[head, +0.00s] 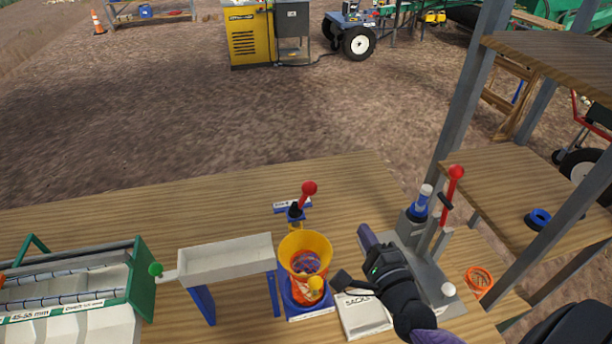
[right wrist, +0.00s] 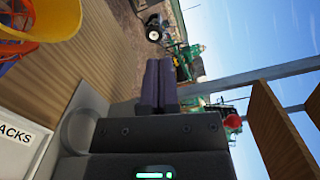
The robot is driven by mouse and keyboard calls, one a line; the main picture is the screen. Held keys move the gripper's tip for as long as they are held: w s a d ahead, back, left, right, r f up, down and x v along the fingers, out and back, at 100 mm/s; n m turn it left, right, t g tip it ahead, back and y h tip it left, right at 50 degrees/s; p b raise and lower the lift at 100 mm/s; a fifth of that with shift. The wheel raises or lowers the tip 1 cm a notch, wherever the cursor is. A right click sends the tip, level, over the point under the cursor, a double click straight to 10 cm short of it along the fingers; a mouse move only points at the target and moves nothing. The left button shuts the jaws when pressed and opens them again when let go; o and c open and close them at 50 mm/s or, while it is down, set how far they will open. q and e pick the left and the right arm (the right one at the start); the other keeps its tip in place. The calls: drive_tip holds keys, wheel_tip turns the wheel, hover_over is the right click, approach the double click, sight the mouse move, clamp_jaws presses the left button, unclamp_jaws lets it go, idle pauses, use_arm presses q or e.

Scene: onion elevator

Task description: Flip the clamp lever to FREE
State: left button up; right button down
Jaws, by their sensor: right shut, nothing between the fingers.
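A black lever with a red ball knob (head: 308,188) stands behind the yellow funnel, tilted up to the right. A small white-and-blue label plate (head: 292,205) is at its base; its words are too small to read. My right gripper (head: 363,232) is right of the funnel, apart from the lever, fingers pointing away from me. In the right wrist view its purple fingers (right wrist: 158,82) are pressed together and empty. My left gripper is out of view.
A grey stand with a red-handled lever (head: 455,173) is right of my right gripper. A white SACKS box (head: 363,315) lies near the front. A pale chute (head: 226,258) is left of the funnel. Bare wooden tabletop (head: 180,215) lies behind. A steel post (head: 468,90) rises at right.

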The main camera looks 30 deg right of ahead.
sight(303, 199)
drive_tip(key=w+a+r, duration=0.1)
drive_tip(key=w, duration=1)
drive_tip(key=shift+a+p, duration=0.3)
drive_tip(key=shift+a, duration=0.05)
drive_tip(key=shift+r, duration=0.15)
drive_tip(key=shift+w+a+r+n+p, duration=0.1)
drive_tip(key=shift+a+r+n+p, duration=0.1)
drive_tip(key=shift+r+n+p, duration=0.15)
